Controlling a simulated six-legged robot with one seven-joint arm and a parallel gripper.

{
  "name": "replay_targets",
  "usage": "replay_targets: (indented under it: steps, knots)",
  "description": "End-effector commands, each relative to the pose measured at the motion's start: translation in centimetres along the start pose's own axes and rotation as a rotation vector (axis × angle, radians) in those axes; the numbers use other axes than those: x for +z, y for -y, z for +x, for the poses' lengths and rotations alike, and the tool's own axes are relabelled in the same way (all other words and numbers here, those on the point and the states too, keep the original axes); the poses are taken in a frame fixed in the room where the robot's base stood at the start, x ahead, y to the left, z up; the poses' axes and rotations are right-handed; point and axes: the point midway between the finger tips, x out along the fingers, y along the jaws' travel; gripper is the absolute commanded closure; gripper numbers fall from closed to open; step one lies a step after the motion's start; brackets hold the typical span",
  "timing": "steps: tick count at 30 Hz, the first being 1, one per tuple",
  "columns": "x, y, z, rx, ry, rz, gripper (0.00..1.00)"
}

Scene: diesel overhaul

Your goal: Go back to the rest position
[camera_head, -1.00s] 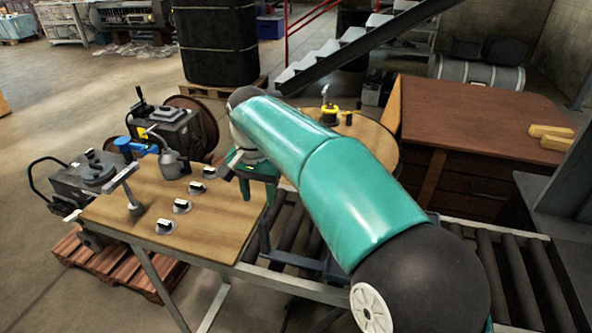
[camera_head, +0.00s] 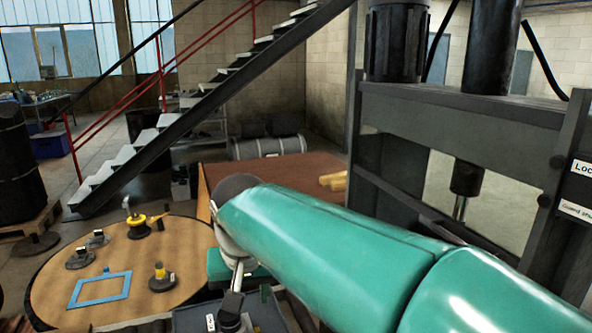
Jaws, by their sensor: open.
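My teal arm reaches from the lower right to the middle of the body camera view. My gripper (camera_head: 240,275) shows below the dark wrist joint, pointing down beside the right edge of the round wooden table. It is open, though the arm hides part of it. A dark tool with a shiny rod (camera_head: 230,311) shows just below the gripper, in or over a grey tray (camera_head: 188,321). I cannot tell whether the gripper touches them.
A brown bench (camera_head: 300,170) stands behind the arm. A tall dark press frame (camera_head: 367,165) stands at right. Stairs (camera_head: 150,140) rise at back left.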

Motion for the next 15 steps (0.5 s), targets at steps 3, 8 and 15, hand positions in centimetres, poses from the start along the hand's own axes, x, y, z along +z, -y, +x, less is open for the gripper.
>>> replay_targets:
  steps: [3, 8, 15]
  knots:
    - [2.5, -5.9, -1.0, 0.015, -0.049, 0.048, 0.58]
    - [6.9, -12.3, -1.3, 0.037, -0.108, 0.101, 0.58]
    - [14.6, -19.1, -0.2, 0.077, -0.196, 0.174, 0.58]
